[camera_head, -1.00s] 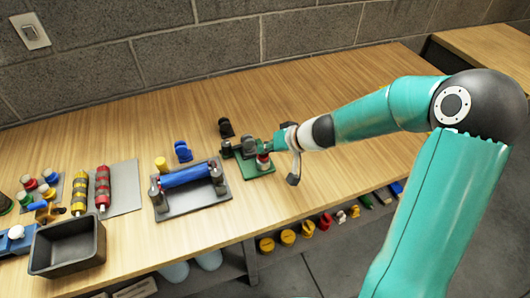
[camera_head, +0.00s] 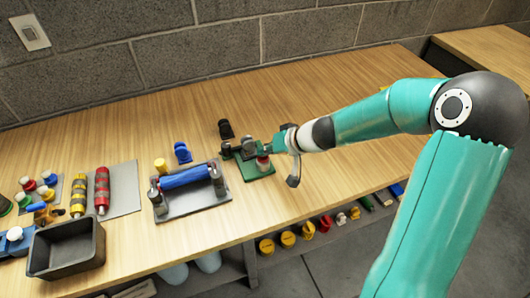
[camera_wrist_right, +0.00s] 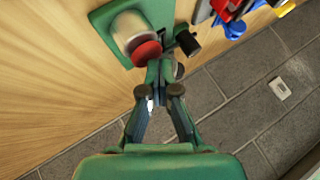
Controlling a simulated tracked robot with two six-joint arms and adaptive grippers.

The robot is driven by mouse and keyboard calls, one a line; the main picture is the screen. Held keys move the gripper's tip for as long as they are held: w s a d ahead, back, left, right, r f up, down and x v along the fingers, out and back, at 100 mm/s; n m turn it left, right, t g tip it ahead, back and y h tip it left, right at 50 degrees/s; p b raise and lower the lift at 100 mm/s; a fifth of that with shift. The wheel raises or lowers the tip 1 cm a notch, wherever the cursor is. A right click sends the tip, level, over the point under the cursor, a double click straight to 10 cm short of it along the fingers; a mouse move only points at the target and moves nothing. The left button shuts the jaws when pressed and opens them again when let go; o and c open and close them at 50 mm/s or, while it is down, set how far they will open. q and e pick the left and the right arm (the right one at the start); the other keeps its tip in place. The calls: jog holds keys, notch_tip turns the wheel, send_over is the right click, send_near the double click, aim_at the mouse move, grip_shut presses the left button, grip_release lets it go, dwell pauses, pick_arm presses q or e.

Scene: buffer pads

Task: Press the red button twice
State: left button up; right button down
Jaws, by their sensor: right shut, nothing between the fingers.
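The red button (camera_wrist_right: 147,53) is a red cap on a pale round body on a green base plate (camera_wrist_right: 104,18) in the right wrist view. In the head view the button (camera_head: 263,164) sits on the front part of the green plate (camera_head: 256,172), near the middle of the table. My right gripper (camera_head: 254,148) reaches in from the right and hangs over the plate. In the wrist view its fingertips (camera_wrist_right: 164,72) are together, empty, right beside the red cap. I cannot tell whether they touch it. My left gripper is not in view.
A grey tray with a blue roller (camera_head: 186,177) stands left of the plate. A black bracket (camera_head: 226,129) and a blue one (camera_head: 182,152) stand behind. A dark bin (camera_head: 66,248) and striped rollers (camera_head: 102,190) are farther left. Table right of the plate looks clear.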

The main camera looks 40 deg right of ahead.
aim_at(265, 157)
jog(key=shift+r+p, duration=0.7)
jog(key=shift+r, duration=0.35)
jog(key=shift+r+p, duration=1.95)
jog(key=shift+r, duration=0.6)
